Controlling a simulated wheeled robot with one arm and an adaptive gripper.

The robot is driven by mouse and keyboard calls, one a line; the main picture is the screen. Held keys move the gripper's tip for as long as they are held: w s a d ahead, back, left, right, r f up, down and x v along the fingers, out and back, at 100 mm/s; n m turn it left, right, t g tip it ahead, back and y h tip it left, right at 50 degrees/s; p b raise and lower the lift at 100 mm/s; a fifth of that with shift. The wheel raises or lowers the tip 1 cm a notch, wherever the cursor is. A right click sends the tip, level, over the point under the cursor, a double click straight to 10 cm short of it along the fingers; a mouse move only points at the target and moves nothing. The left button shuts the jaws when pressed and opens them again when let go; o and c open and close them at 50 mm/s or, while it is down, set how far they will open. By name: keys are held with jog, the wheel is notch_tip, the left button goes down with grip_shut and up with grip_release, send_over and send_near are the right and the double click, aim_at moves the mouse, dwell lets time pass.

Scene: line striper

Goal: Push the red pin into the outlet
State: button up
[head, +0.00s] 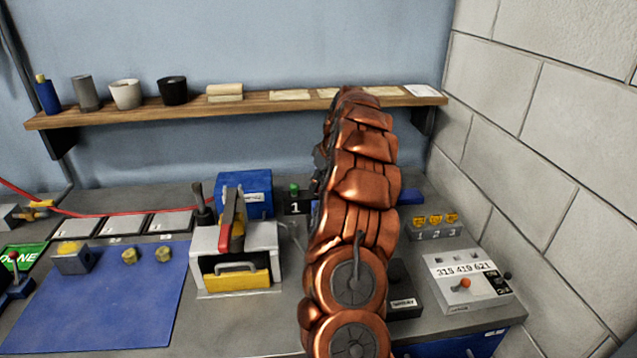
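I cannot make out a red pin or an outlet for certain. A red bar (227,222) stands tilted on top of a white-grey box machine (209,243) left of my arm. A small orange-red knob (464,284) is on a grey panel (440,268) at the right, marked with numbers. My copper arm rises through the middle of the head view and hides part of the bench and shelf behind it. My gripper does not show; it is probably hidden behind the arm.
A blue motor-like body (244,190) stands behind the box machine. A blue mat (120,300) with small brass parts lies at left. A red cable (100,214) runs along the back left. A wooden shelf (60,119) holds cups. A block wall (580,150) bounds the right.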

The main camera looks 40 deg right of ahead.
grip_shut()
jog(key=shift+r, duration=0.8)
jog(key=shift+r+p, duration=0.3)
jog(key=shift+r, duration=2.9)
